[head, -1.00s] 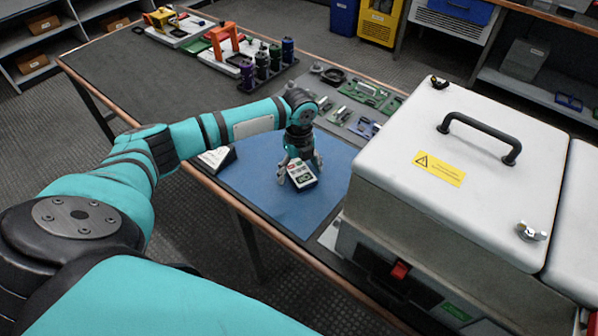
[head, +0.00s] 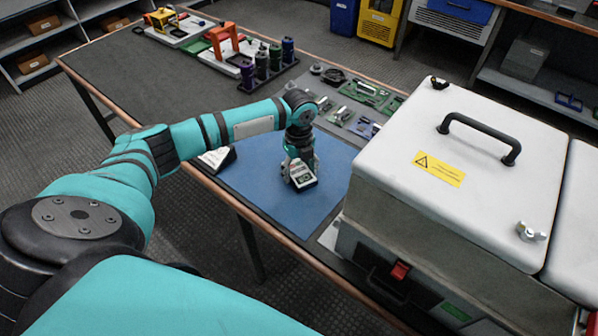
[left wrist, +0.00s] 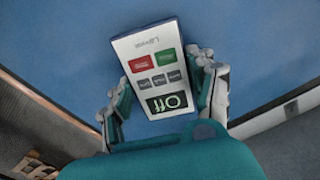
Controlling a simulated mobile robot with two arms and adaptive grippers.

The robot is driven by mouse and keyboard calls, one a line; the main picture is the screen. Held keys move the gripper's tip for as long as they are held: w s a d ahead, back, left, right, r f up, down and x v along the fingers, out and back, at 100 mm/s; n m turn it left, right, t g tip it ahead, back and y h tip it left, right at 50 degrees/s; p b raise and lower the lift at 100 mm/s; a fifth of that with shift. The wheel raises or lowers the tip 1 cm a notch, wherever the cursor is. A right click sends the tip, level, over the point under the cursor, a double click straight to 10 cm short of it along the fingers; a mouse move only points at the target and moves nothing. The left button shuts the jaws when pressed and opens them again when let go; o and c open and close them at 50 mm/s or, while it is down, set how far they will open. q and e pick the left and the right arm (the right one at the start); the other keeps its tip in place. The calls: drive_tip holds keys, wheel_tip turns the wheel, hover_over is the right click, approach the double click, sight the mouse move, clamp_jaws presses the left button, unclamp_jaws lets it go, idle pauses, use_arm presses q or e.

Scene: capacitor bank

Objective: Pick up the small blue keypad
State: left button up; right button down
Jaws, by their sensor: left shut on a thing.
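The small keypad (head: 301,175) is at the blue mat on the table. In the left wrist view the keypad (left wrist: 152,65) shows a pale face with red, green and grey buttons, a dark display and dark blue sides. My left gripper (head: 301,168) comes from above and is shut on it. In the left wrist view the fingers of my left gripper (left wrist: 165,90) press on its left and right sides. I cannot tell whether it touches the mat. My right gripper is not in view.
The blue mat (head: 250,180) is clear around the keypad. A large white cabinet (head: 465,170) with a black handle stands close on the right. Circuit boards (head: 365,95) and dark bottles (head: 268,58) stand behind.

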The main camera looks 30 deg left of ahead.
sight(299, 171)
use_arm(q)
drive_tip(key=shift+r+b, duration=0.1)
drive_tip(key=shift+b, duration=0.4)
wheel_tip(299, 171, up, 10)
drive_tip(key=shift+r+p, duration=0.15)
drive_tip(key=shift+p, duration=0.15)
idle(0.4)
